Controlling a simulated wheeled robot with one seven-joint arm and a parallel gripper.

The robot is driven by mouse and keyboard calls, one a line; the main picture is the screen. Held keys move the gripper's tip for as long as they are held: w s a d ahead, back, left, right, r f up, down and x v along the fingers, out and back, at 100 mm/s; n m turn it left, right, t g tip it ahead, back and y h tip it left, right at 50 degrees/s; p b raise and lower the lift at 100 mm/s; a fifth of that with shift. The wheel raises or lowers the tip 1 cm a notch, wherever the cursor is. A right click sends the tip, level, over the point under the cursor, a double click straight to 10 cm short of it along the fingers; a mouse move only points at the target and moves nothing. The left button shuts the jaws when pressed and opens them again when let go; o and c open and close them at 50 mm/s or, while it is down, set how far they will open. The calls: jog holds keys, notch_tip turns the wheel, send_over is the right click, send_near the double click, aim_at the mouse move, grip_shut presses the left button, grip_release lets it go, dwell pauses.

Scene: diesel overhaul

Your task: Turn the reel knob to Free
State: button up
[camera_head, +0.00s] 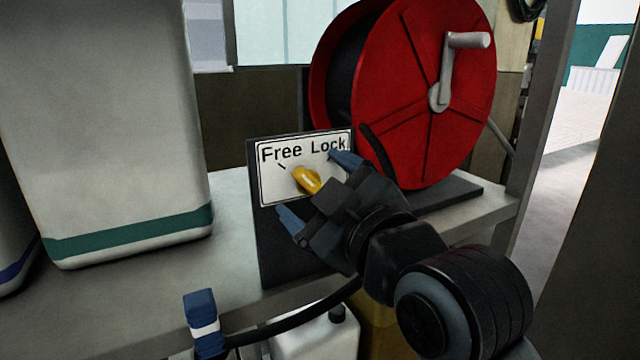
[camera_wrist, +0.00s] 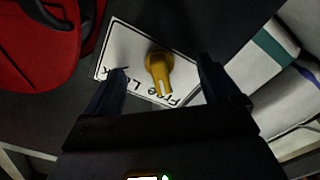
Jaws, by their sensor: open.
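The yellow reel knob (camera_head: 307,180) sits on a white plate (camera_head: 335,175) marked "Free" at left and "Lock" at right. A white line runs along the knob; it points up-left, toward the "Free" side, in the head view. The knob also shows in the wrist view (camera_wrist: 158,68), where its narrow end points down toward the upside-down lettering. My gripper (camera_head: 317,190) is open in front of the plate, with one blue finger on each side of the knob. In the wrist view the fingers (camera_wrist: 163,72) stand apart from it, with gaps on both sides.
A red hose reel (camera_head: 455,110) with a grey crank handle (camera_head: 466,42) stands just behind and right of the plate. A large pale can (camera_head: 105,110) with a green band stands at left. A black hose with a blue-and-white end (camera_head: 203,325) hangs in front of the bench.

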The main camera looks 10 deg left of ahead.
jog(key=v, duration=0.7)
jog(key=s+d+f+m+t+h, duration=0.1)
jog(key=s+d+f+m+h, duration=0.2)
jog(key=s+d+f+m, duration=0.5)
jog(key=s+d+f+m+h, duration=0.25)
jog(key=s+d+f, duration=0.25)
jog(key=f, duration=0.6)
jog(key=s+d+f+m+h, duration=0.1)
jog(key=s+d, duration=0.2)
jog(key=s, duration=0.4)
jog(key=s+d+f+m+h, duration=0.1)
jog(key=s+d+m+h, duration=0.1)
jog(key=s, duration=0.6)
jog(key=s+d+f+m+g+h, duration=0.1)
jog(key=s+d, duration=0.3)
jog(key=s, duration=0.3)
jog(key=shift+s+f, duration=0.2)
jog(key=shift+f, duration=0.15)
